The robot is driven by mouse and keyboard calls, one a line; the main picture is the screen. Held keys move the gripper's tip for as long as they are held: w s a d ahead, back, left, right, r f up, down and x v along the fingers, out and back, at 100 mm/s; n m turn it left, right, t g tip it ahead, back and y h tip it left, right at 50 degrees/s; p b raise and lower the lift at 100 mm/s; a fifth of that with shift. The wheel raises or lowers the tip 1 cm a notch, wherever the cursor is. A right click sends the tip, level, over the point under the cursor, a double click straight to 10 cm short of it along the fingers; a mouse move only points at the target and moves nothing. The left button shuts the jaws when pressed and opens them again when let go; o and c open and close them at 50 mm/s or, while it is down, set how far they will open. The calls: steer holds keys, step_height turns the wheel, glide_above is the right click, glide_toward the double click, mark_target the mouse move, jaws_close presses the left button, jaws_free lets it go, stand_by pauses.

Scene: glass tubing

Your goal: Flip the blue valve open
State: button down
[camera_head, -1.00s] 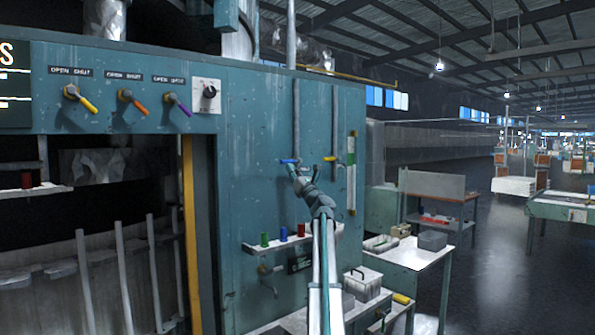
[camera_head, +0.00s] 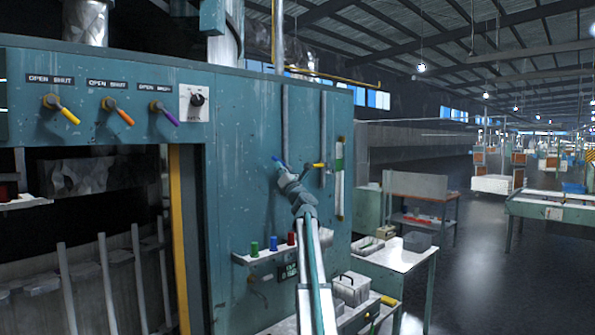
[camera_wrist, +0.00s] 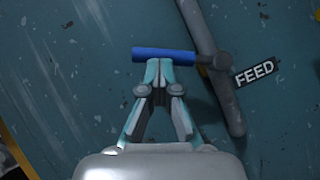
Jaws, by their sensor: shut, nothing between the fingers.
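The blue valve handle (camera_head: 277,159) sits on a vertical grey pipe (camera_head: 286,120) on the teal panel. It points left from the pipe, its free left end tilted up. It also shows in the wrist view (camera_wrist: 165,55), joined to the pipe (camera_wrist: 215,70) by a dark hub at its right end. My gripper (camera_head: 281,170) is shut and empty just under the handle. In the wrist view, its fingertips (camera_wrist: 159,70) meet the handle's lower edge near the middle; they appear to touch it. A FEED label (camera_wrist: 255,72) is right of the pipe.
A yellow-handled valve (camera_head: 318,165) is on a second pipe close to the right. Below, a shelf (camera_head: 262,255) holds green, blue and red items. Yellow, orange and purple handles (camera_head: 162,112) line the upper left panel. A side table (camera_head: 400,262) stands at the right.

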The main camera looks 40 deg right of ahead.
steer(key=shift+w+d+r+b, duration=0.15)
steer(key=shift+d+r, duration=0.45)
steer(key=shift+r, duration=0.3)
steer(key=shift+s+d+r+b, duration=0.1)
steer(key=shift+d+r, duration=0.55)
steer(key=shift+r, duration=0.3)
steer(key=shift+w+d+r+b, duration=0.15)
steer(key=shift+d+r, duration=0.45)
steer(key=shift+r, duration=0.3)
steer(key=shift+s, duration=0.15)
steer(key=s+a+b, duration=0.2)
steer(key=s+a, duration=0.7)
steer(key=shift+a+f, duration=0.2)
steer(key=shift+f, duration=0.15)
